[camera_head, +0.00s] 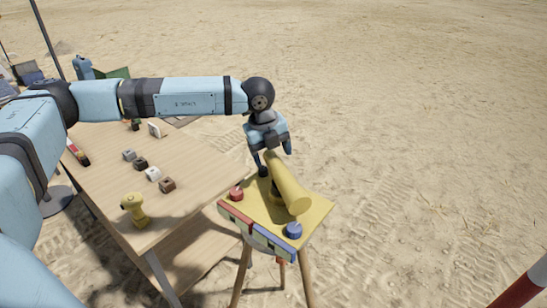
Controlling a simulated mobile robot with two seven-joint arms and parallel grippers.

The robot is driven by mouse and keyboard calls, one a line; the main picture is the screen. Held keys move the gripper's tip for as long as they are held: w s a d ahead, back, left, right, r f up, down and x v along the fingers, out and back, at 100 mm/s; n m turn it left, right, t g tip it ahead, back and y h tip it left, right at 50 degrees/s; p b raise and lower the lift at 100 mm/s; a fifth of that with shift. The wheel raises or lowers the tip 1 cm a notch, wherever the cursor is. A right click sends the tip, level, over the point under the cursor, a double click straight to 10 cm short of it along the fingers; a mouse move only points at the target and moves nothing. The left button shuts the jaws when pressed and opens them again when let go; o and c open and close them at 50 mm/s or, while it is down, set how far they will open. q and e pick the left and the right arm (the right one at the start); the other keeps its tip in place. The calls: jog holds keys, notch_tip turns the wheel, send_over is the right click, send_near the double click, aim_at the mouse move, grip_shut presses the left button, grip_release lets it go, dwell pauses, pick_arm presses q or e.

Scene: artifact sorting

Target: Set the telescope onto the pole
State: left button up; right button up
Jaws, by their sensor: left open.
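A yellow cylinder, seemingly the telescope (288,185), lies tilted over the yellow top of a small stand (318,211). Its near end points down and to the right. A dark part shows under its left side; whether this is the pole cannot be told. My left gripper (274,160) is open at the far end of the telescope, with its fingers pointing down. One finger is left of the tube and the other right of it; contact cannot be made out. My right gripper is out of view.
The stand carries a red knob (236,194), a blue knob (294,230) and a coloured strip (254,234) along its front. A wooden table (195,215) at left holds a yellow piece (134,209) and several small blocks. A red-and-white pole (522,288) enters at bottom right. Sand beyond is open.

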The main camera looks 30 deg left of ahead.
pick_arm(q)
jog(key=shift+w+d+f, duration=0.1)
jog(key=shift+w+f, duration=0.05)
jog(key=shift+f, duration=0.6)
jog(key=shift+w+d+f, duration=0.1)
jog(key=shift+f, duration=0.6)
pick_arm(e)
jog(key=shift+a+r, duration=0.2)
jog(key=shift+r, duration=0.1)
pick_arm(q)
jog(key=shift+c, duration=0.5)
